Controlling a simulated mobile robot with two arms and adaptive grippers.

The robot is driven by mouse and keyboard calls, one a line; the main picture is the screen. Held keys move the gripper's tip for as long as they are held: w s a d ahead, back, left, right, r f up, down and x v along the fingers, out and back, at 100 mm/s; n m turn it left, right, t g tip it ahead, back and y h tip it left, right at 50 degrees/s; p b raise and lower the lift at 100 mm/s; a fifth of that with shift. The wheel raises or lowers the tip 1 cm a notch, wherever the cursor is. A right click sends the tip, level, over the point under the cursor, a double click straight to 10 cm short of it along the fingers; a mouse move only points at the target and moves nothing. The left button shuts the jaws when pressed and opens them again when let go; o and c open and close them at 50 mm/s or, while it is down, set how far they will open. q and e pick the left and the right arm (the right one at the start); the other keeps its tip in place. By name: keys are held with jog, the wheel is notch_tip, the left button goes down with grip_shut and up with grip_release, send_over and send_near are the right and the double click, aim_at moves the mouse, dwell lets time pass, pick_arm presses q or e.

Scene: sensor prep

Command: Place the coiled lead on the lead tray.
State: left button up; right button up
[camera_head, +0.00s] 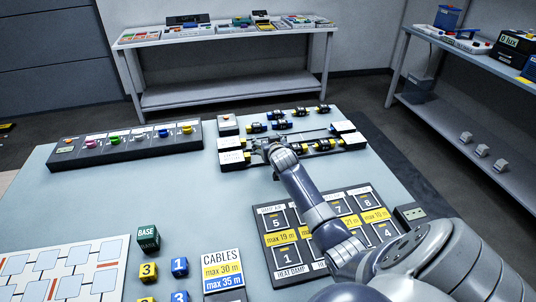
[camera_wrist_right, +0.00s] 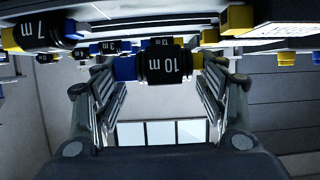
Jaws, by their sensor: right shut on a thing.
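My right gripper (camera_head: 266,146) is over the dark tray (camera_head: 225,171) at the back middle of the table. In the right wrist view, a coiled lead (camera_wrist_right: 168,65) marked "10 m", black with a blue end and a yellow end, sits between the fingertips of my gripper (camera_wrist_right: 165,82), which is shut on it. In the head view the gripper mostly hides this lead. Other black, blue and yellow leads (camera_head: 279,124) lie in rows on the dark tray. White label blocks (camera_head: 350,141) stand at its ends. I cannot tell which part is the lead tray. My left gripper is not in view.
A dark strip with coloured knobs (camera_head: 128,142) lies left of the tray. A numbered board (camera_head: 283,257), a CABLES sign (camera_head: 222,268) and a green BASE cube (camera_head: 148,238) are nearer. The blue-grey table (camera_head: 200,195) is bare in the middle left.

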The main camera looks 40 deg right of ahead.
jog(key=f+b, duration=0.3)
jog(key=f, duration=0.1)
jog(key=shift+w+d+f, duration=0.1)
jog(key=shift+w+d, duration=0.1)
jog(key=shift+w, duration=0.05)
jog(key=shift+r, duration=0.2)
jog(key=shift+s+a, duration=0.1)
jog(key=o, duration=1.1)
jog(key=shift+f, duration=0.15)
jog(key=shift+r, duration=0.25)
jog(key=shift+s+a, duration=0.1)
jog(key=shift+s, duration=0.1)
jog(key=p+v, duration=0.1)
jog(key=v, duration=0.9)
jog(key=shift+s+a+r, duration=0.3)
jog(key=shift+s, duration=0.3)
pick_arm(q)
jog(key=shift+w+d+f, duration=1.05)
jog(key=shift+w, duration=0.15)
